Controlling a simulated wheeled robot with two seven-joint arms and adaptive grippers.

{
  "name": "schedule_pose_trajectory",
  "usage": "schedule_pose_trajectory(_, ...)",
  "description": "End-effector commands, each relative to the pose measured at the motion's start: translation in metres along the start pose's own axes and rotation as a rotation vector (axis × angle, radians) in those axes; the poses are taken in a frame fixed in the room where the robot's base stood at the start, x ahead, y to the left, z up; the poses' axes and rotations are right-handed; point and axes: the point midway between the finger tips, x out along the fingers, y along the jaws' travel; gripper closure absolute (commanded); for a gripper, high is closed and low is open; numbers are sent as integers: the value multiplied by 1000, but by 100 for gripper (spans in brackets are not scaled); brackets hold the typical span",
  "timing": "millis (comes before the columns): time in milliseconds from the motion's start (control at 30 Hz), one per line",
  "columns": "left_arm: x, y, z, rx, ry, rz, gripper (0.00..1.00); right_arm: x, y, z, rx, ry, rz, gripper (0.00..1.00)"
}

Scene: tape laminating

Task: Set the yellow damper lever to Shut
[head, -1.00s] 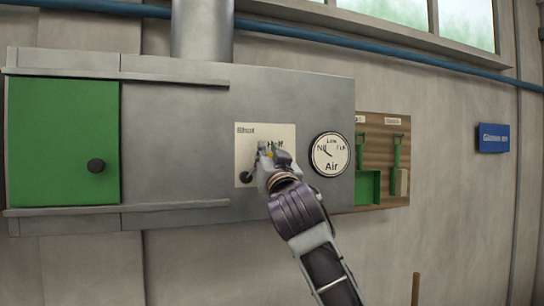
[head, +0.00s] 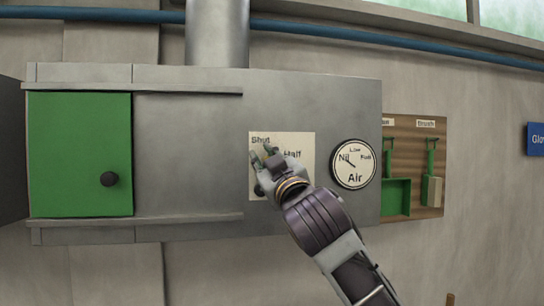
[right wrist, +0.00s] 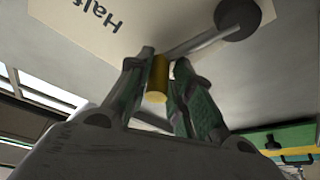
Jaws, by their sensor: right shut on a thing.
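The damper plate (head: 306,174) is cream, on the grey metal front, with "Shut" at its upper left and "Half" to the right. My right gripper (head: 263,157) is over the plate, its fingertips just below the word "Shut". In the right wrist view, the right gripper (right wrist: 160,78) is shut on the yellow lever knob (right wrist: 157,82), with a green-padded finger on each side. The lever's grey rod (right wrist: 203,40) runs from the knob to a dark round pivot (right wrist: 238,18). In the head view the gripper hides the knob. My left gripper is not in view.
A round Air gauge (head: 353,163) is right of the plate, its needle towards "Nil". A green door (head: 75,150) with a dark knob is at the left. A wooden tool board (head: 412,160) with green-handled tools hangs at the right. A blue pipe crosses above.

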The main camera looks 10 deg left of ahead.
Motion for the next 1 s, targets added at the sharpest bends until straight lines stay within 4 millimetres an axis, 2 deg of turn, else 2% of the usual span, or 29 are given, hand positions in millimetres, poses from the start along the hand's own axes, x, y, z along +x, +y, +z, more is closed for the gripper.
schedule_pose_trajectory(300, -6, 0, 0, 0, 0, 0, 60, 2, -9, 1, -98, -10, -45, 100)
schedule_pose_trajectory(733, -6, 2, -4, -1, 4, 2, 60, 2, -10, 2, -107, -12, -49, 100)
schedule_pose_trajectory(767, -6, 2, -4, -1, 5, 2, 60, 2, -10, 2, -107, -12, -49, 75)
schedule_pose_trajectory(800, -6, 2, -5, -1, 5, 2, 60, 2, -10, 2, -107, -11, -49, 70)
schedule_pose_trajectory(867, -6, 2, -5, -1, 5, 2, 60, 2, -10, 1, -106, -10, -48, 62)
schedule_pose_trajectory(1000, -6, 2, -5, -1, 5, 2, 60, 2, -9, -1, -106, -6, -46, 61)
